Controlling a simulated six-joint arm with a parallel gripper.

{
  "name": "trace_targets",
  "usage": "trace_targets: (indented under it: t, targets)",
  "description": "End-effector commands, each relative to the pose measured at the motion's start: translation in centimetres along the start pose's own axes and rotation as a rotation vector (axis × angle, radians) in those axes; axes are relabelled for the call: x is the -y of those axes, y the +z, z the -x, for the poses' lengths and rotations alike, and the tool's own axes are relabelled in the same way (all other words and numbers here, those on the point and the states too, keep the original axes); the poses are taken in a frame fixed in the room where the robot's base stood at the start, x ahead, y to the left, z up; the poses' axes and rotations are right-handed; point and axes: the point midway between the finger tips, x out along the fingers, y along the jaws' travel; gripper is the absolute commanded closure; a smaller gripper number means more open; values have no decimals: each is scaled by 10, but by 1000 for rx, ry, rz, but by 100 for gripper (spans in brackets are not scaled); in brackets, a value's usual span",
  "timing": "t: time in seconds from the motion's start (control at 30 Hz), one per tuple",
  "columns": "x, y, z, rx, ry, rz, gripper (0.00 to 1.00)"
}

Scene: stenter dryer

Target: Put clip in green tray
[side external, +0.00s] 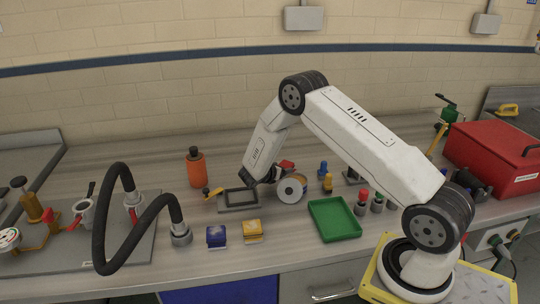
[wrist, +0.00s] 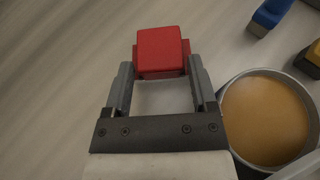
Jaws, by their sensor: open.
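A red block-like piece (wrist: 162,50), which may be the clip, lies at the fingertips of my gripper (wrist: 161,72) in the wrist view. The fingers are open, one on each side of it, with a gap behind it. In the side view a red piece (side external: 286,164) shows just beyond my gripper (side external: 270,178), partly hidden by a round white-rimmed container. The green tray (side external: 335,219) lies empty on the bench, to the right and nearer the front. It is out of the wrist view.
The round container (side external: 291,189) with an orange inside (wrist: 265,118) stands close beside my gripper. Blue (side external: 323,169) and yellow (side external: 328,183) items stand to the right. Red-topped (side external: 363,197) and green-topped (side external: 377,203) items stand by the tray. A black-rimmed frame (side external: 238,199) lies left.

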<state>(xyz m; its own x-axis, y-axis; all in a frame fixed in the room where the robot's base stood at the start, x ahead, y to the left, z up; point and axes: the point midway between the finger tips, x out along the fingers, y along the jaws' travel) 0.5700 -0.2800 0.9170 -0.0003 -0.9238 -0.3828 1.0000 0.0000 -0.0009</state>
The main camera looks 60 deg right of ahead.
Motion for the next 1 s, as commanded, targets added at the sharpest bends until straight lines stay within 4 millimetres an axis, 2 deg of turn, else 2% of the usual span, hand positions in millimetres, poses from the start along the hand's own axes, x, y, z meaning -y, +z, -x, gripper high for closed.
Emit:
trace_targets:
  t: [0.5,0.53,0.7,0.77,1.0]
  targets:
    - [0,0,-2,-1,0,0,26]
    - [0,0,-2,0,0,0,30]
    - [0,0,-2,0,0,0,84]
    - [0,0,-2,0,0,-1,100]
    - [0,1,-2,1,0,-1,100]
